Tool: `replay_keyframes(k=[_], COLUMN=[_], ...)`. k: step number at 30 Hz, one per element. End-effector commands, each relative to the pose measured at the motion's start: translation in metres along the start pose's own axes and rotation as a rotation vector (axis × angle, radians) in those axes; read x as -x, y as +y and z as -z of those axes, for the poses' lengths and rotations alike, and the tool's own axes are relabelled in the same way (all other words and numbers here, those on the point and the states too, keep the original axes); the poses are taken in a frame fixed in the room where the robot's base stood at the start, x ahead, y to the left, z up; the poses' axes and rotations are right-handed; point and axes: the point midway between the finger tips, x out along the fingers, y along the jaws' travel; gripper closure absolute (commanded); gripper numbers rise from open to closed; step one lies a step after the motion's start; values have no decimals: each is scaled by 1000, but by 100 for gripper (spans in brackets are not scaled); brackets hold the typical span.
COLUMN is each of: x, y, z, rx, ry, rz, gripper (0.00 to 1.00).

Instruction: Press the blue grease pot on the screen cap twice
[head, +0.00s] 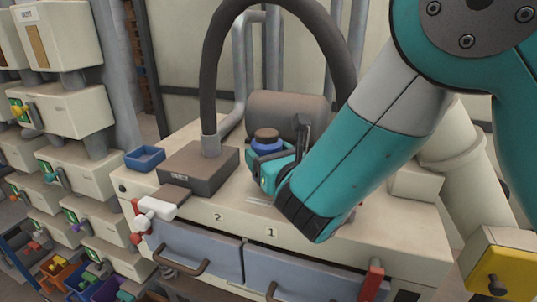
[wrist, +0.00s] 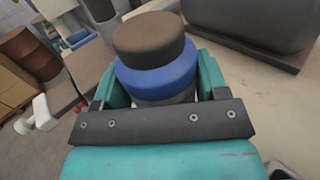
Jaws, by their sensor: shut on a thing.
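The blue grease pot (head: 267,147) has a brown cap on top and stands upright on the machine's top, right of the dark block. In the wrist view the same pot (wrist: 156,78) fills the middle, with its blue collar between the two teal fingers. My gripper (head: 262,158) is shut on it from the front right. The pot's lower part is hidden by the gripper. I cannot pick out the screen cap for certain.
A dark block (head: 198,167) with a thick hose stands left of the pot. A blue tray (head: 145,157) sits at the left edge. A grey cylinder (head: 288,112) lies close behind the pot. A white-handled valve (head: 154,211) sticks out in front, above two grey drawers (head: 307,271).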

Motion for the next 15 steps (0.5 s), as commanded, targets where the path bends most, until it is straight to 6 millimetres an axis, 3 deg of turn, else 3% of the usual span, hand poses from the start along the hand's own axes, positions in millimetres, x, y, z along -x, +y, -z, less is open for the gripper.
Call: replay_keyframes(k=[15], x=[0], y=[0], z=[7], rx=[0], ry=[-2], rz=[-1], gripper=[66])
